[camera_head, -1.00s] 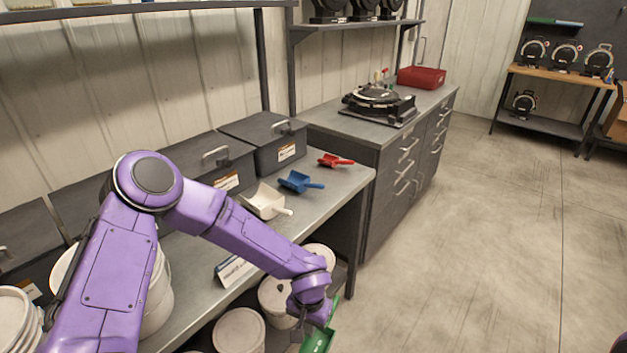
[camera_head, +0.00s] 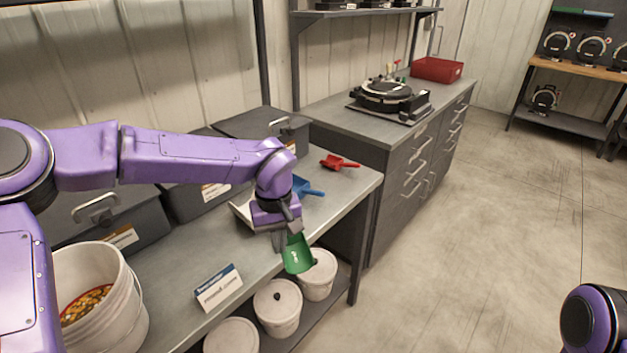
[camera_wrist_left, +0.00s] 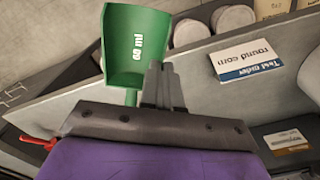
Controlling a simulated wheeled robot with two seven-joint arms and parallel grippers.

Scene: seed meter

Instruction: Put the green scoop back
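The green scoop (camera_head: 298,255) hangs from my left gripper (camera_head: 284,236) in the head view, over the front edge of the grey bench (camera_head: 185,290). In the left wrist view the scoop (camera_wrist_left: 136,45) shows its open bowl, marked 60 ml. Its handle runs down behind the gripper body, and the left fingers (camera_wrist_left: 163,86) are close together beside it. On the bench, a white scoop (camera_head: 241,208) is mostly hidden behind the gripper. A blue scoop (camera_head: 312,190) is partly hidden, and a red scoop (camera_head: 340,162) lies clear farther back. My right gripper is out of view.
Dark lidded bins (camera_head: 262,128) line the back of the bench. A small sign (camera_head: 218,289) stands near its front edge, and an open white bucket (camera_head: 105,305) is at left. Lidded buckets (camera_head: 277,305) sit below. The floor at right is largely clear.

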